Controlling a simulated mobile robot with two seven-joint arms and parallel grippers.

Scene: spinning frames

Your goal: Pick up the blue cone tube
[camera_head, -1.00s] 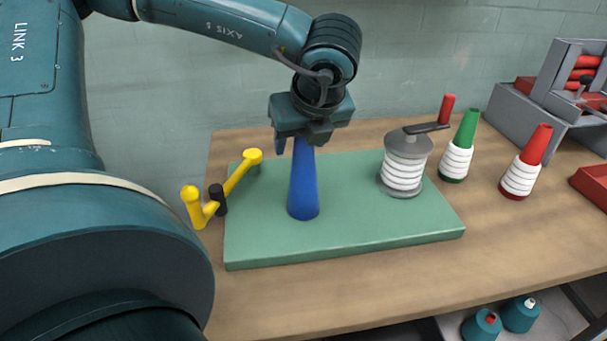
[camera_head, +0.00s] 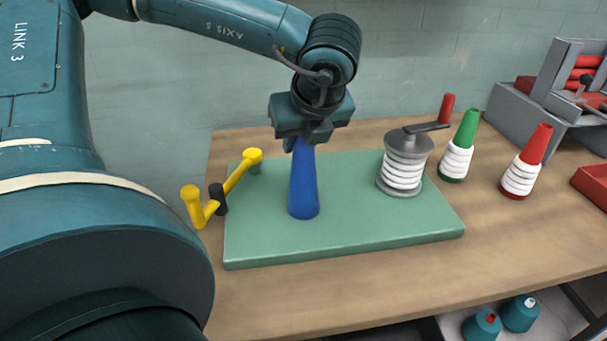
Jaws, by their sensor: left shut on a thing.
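The blue cone tube (camera_head: 303,187) stands upright on the green mat (camera_head: 345,236), wide end down. My left gripper (camera_head: 305,138) comes down from above and is shut on the narrow top of the blue cone tube. The gripper hides the tube's tip. The tube's base appears to touch the mat. My right gripper is not in view.
Green (camera_head: 465,130) and red (camera_head: 535,147) cones stand further right, before a grey machine (camera_head: 550,95). The front wooden strip is clear.

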